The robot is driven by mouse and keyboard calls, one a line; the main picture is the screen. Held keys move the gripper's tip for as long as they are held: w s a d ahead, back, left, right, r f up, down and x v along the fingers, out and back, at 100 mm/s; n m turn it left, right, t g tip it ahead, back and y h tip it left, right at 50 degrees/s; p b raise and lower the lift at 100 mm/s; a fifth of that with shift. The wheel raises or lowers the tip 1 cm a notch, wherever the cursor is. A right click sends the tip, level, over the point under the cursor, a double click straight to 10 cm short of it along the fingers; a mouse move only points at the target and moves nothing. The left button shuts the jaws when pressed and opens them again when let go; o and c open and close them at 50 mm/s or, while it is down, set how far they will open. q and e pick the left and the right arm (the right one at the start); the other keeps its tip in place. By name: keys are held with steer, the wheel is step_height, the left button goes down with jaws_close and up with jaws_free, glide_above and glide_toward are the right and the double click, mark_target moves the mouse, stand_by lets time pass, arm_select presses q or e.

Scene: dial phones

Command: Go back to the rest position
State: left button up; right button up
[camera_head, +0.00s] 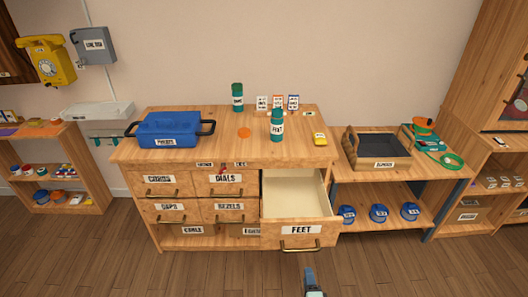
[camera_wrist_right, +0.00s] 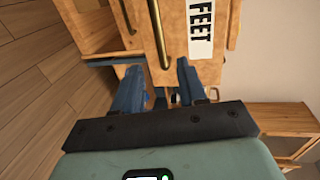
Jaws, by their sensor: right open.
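My right gripper (camera_head: 312,284) shows at the bottom edge of the head view, low in front of the wooden cabinet. In the right wrist view its two blue fingers (camera_wrist_right: 160,88) are apart with nothing held between them. The FEET drawer (camera_head: 300,231) stands pulled out, and the part of its inside that shows is empty. Its brass handle (camera_wrist_right: 158,34) and FEET label (camera_wrist_right: 200,30) are just beyond the fingers in the wrist view, with no contact visible. My left gripper is not in view.
The cabinet top (camera_head: 190,155) holds a blue case (camera_head: 168,130), a green FEET bottle (camera_head: 277,125), another green bottle (camera_head: 237,97) and small cards. A lower shelf unit with a dark tray (camera_head: 378,147) stands at right. Wooden floor (camera_head: 190,275) in front is clear.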

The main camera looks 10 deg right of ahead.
steer(key=s+a+f+n+g+y+p, duration=0.4)
steer(key=s+a+n+g+y+p, duration=0.35)
steer(key=s+a+n, duration=0.4)
steer(key=s+r+n+g+p, duration=0.2)
steer(key=s+g, duration=0.2)
steer(key=s, duration=0.5)
steer(key=s+r+n+g+h+p, duration=0.1)
steer(key=s+r+n+g+p, duration=0.1)
steer(key=s+g, duration=0.3)
steer(key=s+a, duration=0.1)
steer(key=s, duration=0.3)
steer(key=shift+w+n, duration=0.1)
steer(key=shift+n, duration=0.15)
